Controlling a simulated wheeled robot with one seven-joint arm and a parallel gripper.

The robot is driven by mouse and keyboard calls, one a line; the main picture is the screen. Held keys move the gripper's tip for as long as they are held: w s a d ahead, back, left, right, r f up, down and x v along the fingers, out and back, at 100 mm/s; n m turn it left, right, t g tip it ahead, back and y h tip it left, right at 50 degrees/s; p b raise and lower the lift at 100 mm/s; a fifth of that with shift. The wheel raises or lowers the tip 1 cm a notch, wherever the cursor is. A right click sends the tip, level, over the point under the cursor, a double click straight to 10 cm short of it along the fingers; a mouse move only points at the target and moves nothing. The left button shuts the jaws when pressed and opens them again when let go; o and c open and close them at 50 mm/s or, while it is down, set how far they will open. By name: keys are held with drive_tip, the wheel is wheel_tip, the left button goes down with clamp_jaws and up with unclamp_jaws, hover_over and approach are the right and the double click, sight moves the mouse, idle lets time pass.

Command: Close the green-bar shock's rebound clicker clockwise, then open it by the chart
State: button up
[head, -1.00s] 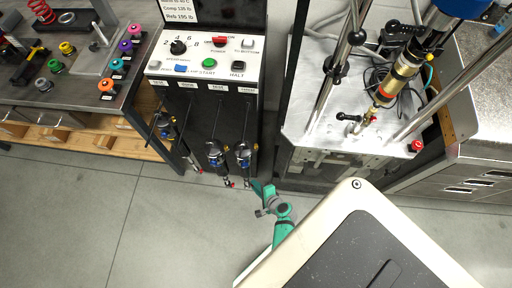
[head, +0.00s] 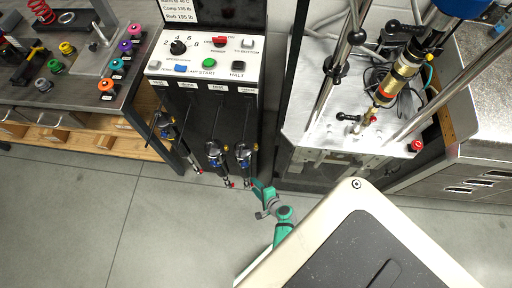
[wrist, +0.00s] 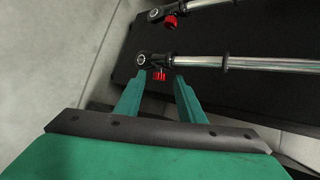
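Several shocks hang on the black rack (head: 222,115) in the head view, red clicker knobs at their lower ends. My gripper (head: 258,184) is low beside the right-hand shock (head: 243,155). In the wrist view, my gripper (wrist: 160,80) is open, its two teal fingers apart. A red knob (wrist: 159,75) on the nearer shock's end (wrist: 145,59) lies between the fingertips or just beyond them; I cannot tell whether they touch it. Another shock with a red knob (wrist: 171,21) lies farther up in that view. I cannot make out a green bar on any shock.
A control panel (head: 205,66) with a dial and buttons tops the rack. The dyno (head: 330,130) with its steel columns stands to the right. A workbench (head: 75,85) with coloured rings is at left. The floor (head: 120,220) in front is clear.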

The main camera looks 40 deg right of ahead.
drive_tip(key=d+v, duration=0.1)
drive_tip(key=v, duration=0.9)
drive_tip(key=shift+s+a+r, duration=0.25)
drive_tip(key=shift+s+a, duration=0.05)
drive_tip(key=shift+a, duration=0.2)
